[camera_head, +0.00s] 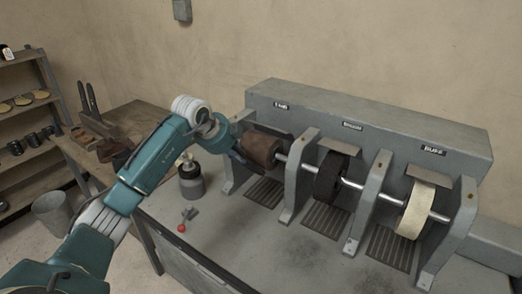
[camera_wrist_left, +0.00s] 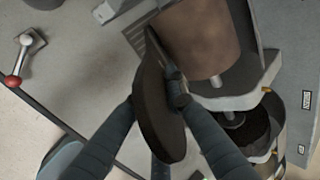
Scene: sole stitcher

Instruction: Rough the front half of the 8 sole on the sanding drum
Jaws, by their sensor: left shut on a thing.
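My left gripper (camera_head: 234,146) is at the left end of the grey machine, beside the brown sanding drum (camera_head: 262,149). In the left wrist view the gripper (camera_wrist_left: 158,100) is shut on a dark brown sole (camera_wrist_left: 154,118). The sole's narrow far end points at the drum (camera_wrist_left: 200,40) and lies close to its left side. I cannot tell whether they touch. The number on the sole does not show. In the head view the sole is mostly hidden by the gripper. My right gripper is not in view.
A black brush wheel (camera_head: 331,176) and a cream buffing wheel (camera_head: 417,210) share the shaft, between grey brackets (camera_head: 300,172). A red-knobbed lever (camera_head: 182,228) and a grey canister (camera_head: 191,186) stand left of the drum. A wooden bench (camera_head: 136,117) stands behind the arm. The front bench top is clear.

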